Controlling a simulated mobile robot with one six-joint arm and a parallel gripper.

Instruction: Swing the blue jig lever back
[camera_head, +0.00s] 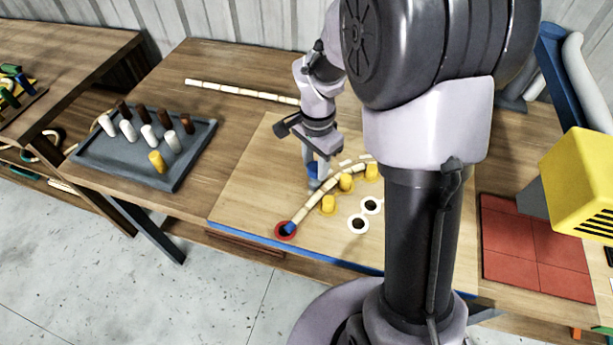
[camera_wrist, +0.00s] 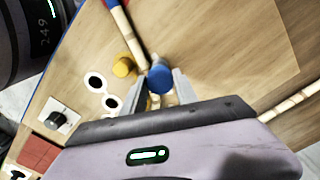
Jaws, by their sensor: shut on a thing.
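The blue jig lever (camera_head: 312,170) shows as an upright blue knob on the light wooden jig board (camera_head: 250,195); its round top also shows in the wrist view (camera_wrist: 160,78). My gripper (camera_wrist: 160,86) is shut on it, one finger on each side. In the head view my gripper (camera_head: 317,176) reaches down onto the board's middle. A segmented rattan strip (camera_head: 322,194) curves past yellow pegs (camera_head: 328,204), beside the lever. Its near end is blue and sits at a red ring (camera_head: 285,230). My arm hides the strip's far end and the board's right part.
A grey tray (camera_head: 120,172) at the left holds white, brown and yellow pegs. A straight rattan pole (camera_head: 235,90) lies along the back. White-ringed holes (camera_head: 358,224) are in the board. Red tiles (camera_head: 535,250) and a yellow machine (camera_head: 580,185) stand right.

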